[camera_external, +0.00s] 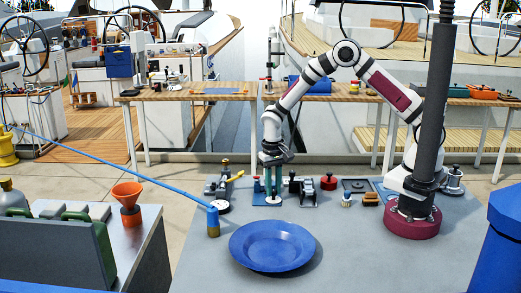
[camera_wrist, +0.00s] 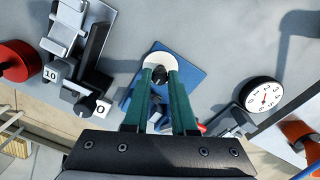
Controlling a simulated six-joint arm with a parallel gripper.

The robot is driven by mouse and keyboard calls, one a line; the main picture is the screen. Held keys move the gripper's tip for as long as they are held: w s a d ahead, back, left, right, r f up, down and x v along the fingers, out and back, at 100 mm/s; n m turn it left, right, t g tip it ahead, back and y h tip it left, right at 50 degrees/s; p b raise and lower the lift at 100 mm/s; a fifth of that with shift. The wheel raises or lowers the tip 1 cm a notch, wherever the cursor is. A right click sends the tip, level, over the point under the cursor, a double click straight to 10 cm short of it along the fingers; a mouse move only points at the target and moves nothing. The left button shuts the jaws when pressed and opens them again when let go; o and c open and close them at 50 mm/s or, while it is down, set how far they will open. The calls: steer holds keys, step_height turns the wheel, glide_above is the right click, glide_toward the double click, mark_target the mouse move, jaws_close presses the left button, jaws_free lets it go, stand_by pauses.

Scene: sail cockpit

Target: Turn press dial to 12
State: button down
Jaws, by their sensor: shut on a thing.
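My gripper (camera_wrist: 158,76) has green fingers pointing down over the blue base plate (camera_wrist: 197,80) of a small device. In the wrist view the fingertips are closed on a small dark knob (camera_wrist: 159,73) at a pale round disc (camera_wrist: 155,57). The fingers hide part of it, and no numbers show on the disc. In the external view my gripper (camera_external: 272,176) is upright over the same blue base (camera_external: 259,199). A separate round gauge (camera_wrist: 263,95) with a white face, black rim and red needle lies to the right in the wrist view, apart from my gripper.
A numbered metal fixture (camera_external: 303,189) and a red knob (camera_external: 329,182) stand right of my gripper. A blue plate (camera_external: 271,245) lies in front. A blue rod (camera_external: 110,169) slopes to a brass-coloured post (camera_external: 213,224) at left.

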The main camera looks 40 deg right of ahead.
mark_target(274, 191)
steer(key=shift+n, duration=0.3)
steer(key=n, duration=0.3)
steer(key=shift+n, duration=2.1)
steer(key=c, duration=0.7)
jaws_free()
step_height(274, 191, up, 16)
steer(key=shift+s+a+f, duration=0.1)
steer(key=shift+s+a, duration=0.05)
